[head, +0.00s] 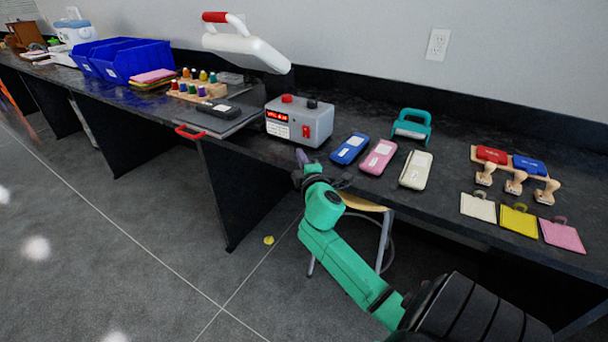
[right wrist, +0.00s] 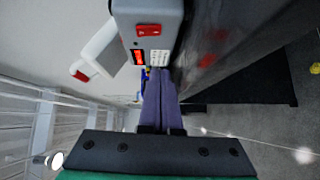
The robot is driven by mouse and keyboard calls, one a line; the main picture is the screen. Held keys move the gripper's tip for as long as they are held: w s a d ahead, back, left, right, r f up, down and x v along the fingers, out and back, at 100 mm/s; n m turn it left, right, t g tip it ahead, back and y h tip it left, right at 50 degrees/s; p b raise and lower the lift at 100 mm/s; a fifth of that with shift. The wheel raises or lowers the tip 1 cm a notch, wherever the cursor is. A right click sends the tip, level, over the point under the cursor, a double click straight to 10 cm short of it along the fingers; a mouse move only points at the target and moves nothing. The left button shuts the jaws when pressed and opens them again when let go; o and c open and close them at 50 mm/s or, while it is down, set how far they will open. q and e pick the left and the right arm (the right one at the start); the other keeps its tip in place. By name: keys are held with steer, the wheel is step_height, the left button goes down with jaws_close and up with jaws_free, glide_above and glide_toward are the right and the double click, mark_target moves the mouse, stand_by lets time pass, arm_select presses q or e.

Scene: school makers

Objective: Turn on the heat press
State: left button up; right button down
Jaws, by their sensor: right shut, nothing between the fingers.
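The heat press has a raised white upper platen (head: 245,47) with a red-gripped handle, open above a dark lower plate (head: 217,121). Its grey control box (head: 312,121) stands to the right, with a lit red display (head: 277,116), a red switch (head: 306,131), and a red and a black knob on top. My right gripper (head: 302,156) is just in front of the box, below the switch. In the right wrist view its purple fingers (right wrist: 160,75) are shut and empty, pointing at the box (right wrist: 150,12); the red switch (right wrist: 148,30) lies beyond the tips. My left gripper is out of view.
Blue, pink and cream cases (head: 378,157) lie right of the box. A teal clamp-like press (head: 411,126), stamps (head: 515,187) and small tags (head: 519,220) sit farther right. Thread spools (head: 200,90) and blue bins (head: 135,60) are left. A stool (head: 365,205) stands under the table.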

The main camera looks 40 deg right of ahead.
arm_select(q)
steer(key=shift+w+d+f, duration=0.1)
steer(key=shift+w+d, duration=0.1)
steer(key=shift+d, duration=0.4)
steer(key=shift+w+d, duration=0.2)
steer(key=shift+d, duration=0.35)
arm_select(e)
steer(key=v, duration=0.3)
steer(key=f+v, duration=0.1)
steer(key=v, duration=0.1)
steer(key=shift+s+f, duration=0.1)
steer(key=shift+s, duration=0.4)
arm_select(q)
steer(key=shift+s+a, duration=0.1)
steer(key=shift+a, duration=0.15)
